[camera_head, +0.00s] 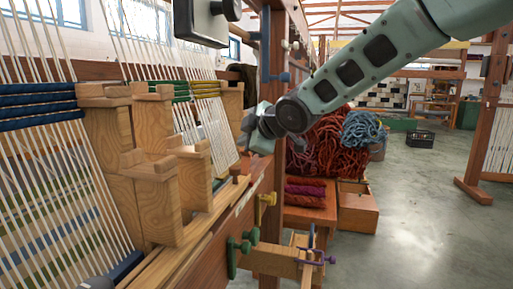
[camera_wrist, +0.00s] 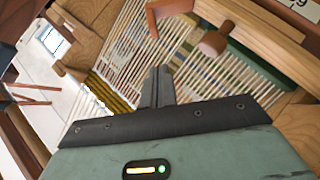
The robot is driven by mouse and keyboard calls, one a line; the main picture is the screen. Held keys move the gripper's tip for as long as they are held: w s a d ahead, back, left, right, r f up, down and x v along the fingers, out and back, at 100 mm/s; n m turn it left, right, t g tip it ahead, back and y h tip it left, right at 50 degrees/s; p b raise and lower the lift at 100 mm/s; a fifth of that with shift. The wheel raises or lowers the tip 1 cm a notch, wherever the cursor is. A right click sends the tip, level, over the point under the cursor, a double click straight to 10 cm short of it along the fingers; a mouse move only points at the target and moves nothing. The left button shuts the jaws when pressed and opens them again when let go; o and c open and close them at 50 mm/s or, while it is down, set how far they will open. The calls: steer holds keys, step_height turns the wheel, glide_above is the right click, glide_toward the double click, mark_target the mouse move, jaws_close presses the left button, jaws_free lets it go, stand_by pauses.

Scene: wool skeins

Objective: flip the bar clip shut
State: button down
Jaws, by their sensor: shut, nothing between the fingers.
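My gripper (camera_wrist: 158,72) is shut and empty, its two dark fingers together over the loom's threads in the wrist view. A reddish-brown bracket-like piece (camera_wrist: 166,10), which may be the bar clip, shows just beyond the fingertips at the top, apart from them in the picture. A brown round-headed peg (camera_wrist: 213,43) stands right of it; a similar peg (camera_head: 237,170) shows below my gripper in the head view. I cannot tell how far open the clip is. In the head view the fingers are largely hidden behind my wrist.
The loom's wooden blocks (camera_head: 165,195) and white warp threads (camera_head: 40,180) fill the left. Green (camera_head: 242,246), yellow (camera_head: 267,199) and purple (camera_head: 316,257) clamps sit along its front. Red wool (camera_head: 325,145) lies behind my arm.

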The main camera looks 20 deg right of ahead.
mark_target(241, 150)
steer(key=shift+w+d+f, duration=0.4)
steer(key=shift+w+f, duration=0.35)
steer(key=shift+w, duration=0.05)
steer(key=shift+w+d+f, duration=0.4)
steer(key=shift+w+f, duration=0.3)
steer(key=shift+w, duration=0.05)
steer(key=shift+r+p, duration=0.2)
steer(key=shift+p, duration=0.75)
steer(key=shift+w+d+p, duration=0.1)
steer(key=shift+w+p, duration=0.05)
steer(key=shift+p, duration=0.7)
steer(key=p, duration=0.3)
steer(key=shift+w+d+r+m+g, duration=0.1)
steer(key=shift+w+d+m+g, duration=0.05)
steer(key=shift+m+g, duration=0.2)
steer(key=w+g+p, duration=0.1)
steer(key=p, duration=0.5)
steer(key=d+m+g+y+p, duration=0.1)
steer(key=p, duration=0.6)
steer(key=w+d+f+m+g+y+p, duration=0.1)
steer(key=p, duration=0.5)
steer(key=shift+w+g, duration=0.25)
steer(key=shift+w, duration=0.1)
steer(key=shift+a, duration=0.1)
